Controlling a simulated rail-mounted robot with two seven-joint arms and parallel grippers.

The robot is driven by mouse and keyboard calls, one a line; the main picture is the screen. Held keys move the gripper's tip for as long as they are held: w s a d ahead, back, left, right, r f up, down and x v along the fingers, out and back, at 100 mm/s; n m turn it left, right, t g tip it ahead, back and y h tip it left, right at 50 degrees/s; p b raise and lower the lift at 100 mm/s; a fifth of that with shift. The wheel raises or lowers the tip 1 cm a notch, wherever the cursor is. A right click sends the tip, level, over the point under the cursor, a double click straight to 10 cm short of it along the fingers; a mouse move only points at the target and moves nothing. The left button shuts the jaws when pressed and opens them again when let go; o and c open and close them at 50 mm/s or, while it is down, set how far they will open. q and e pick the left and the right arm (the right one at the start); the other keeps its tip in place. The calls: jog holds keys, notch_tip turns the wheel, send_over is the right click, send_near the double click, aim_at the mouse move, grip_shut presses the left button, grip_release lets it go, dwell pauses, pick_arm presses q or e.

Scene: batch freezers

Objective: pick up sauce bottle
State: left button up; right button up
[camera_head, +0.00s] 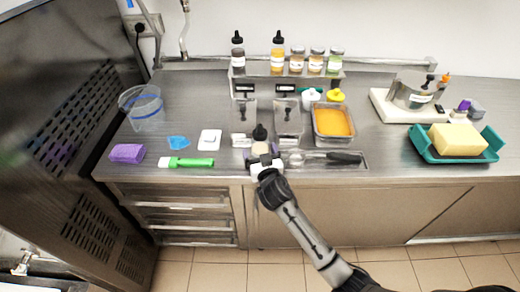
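A sauce bottle with a black pointed cap (260,134) and a pale body stands upright near the counter's front edge. My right gripper (264,160) is at its lower body, coming from the front. The gripper hides the bottle's lower part, and I cannot tell whether its fingers are closed on it. Two more squeeze bottles stand on the raised rack at the back: a dark one (238,56) and a yellow one (278,56), both black-capped. My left gripper is not in view.
Small jars (316,62) share the rack. Metal containers (288,118) and an orange-filled tub (333,122) stand behind the bottle. A green-handled tool (188,162) lies left and a black-handled scoop (340,158) right. A teal tray (428,149) with a yellow block sits far right.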

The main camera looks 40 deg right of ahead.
jog(key=c, duration=0.9)
jog(key=shift+c, duration=0.5)
jog(key=shift+r, duration=0.1)
jog(key=shift+r, duration=0.2)
jog(key=shift+s+a+p, duration=0.25)
jog(key=shift+s+p, duration=0.05)
jog(key=shift+s, duration=0.2)
jog(key=p+v, duration=0.1)
jog(key=v, duration=1.6)
jog(key=shift+d, duration=0.15)
